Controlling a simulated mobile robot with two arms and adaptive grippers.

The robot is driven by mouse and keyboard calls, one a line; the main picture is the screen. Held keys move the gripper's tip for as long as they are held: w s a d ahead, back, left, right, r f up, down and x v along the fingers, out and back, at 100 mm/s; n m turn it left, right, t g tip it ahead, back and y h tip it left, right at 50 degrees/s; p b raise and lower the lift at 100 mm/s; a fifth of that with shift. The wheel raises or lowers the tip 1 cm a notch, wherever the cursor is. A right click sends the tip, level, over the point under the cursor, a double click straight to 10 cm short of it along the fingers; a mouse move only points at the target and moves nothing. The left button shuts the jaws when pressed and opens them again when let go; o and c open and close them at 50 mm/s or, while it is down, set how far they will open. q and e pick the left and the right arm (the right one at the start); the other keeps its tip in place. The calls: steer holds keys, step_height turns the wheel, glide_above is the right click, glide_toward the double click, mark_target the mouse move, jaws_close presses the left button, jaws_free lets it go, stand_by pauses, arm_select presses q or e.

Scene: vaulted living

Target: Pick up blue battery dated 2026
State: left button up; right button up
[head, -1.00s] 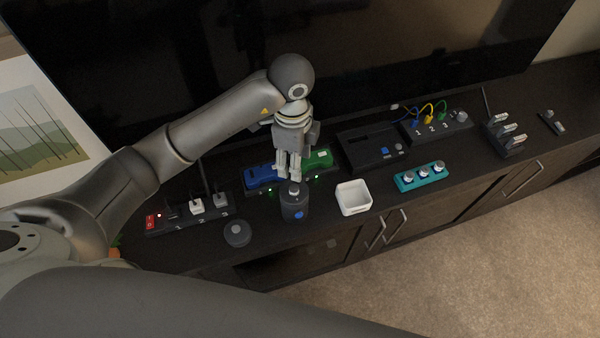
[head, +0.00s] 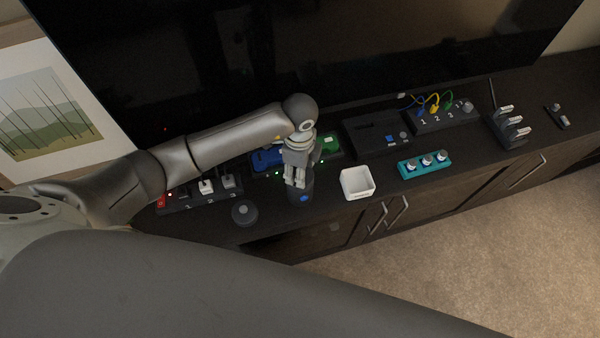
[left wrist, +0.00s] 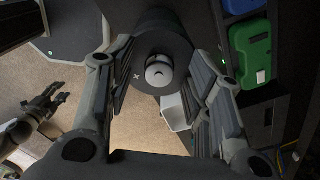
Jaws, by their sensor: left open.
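The blue battery (head: 265,158) lies in a dark charger on the cabinet, partly hidden by my left arm; its edge shows at the top of the left wrist view (left wrist: 242,6). No date is readable on it. A green battery (head: 327,144) sits to its right and shows in the left wrist view (left wrist: 250,48). My left gripper (head: 295,184) is open, pointing down over a dark cylinder (head: 301,194) with a blue button, in front of the charger. In the left wrist view the cylinder's pale top knob (left wrist: 158,71) lies between the fingers. My right gripper (left wrist: 45,108) hangs over the carpet, small and dim.
A white open box (head: 357,184) and a teal strip with knobs (head: 425,163) stand right of the cylinder. A round dark puck (head: 244,212) and a switched power strip (head: 200,192) are left. A dark screen (head: 300,60) rises behind.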

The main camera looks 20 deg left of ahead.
arm_select(q)
jaws_close()
steer(key=shift+r, duration=0.15)
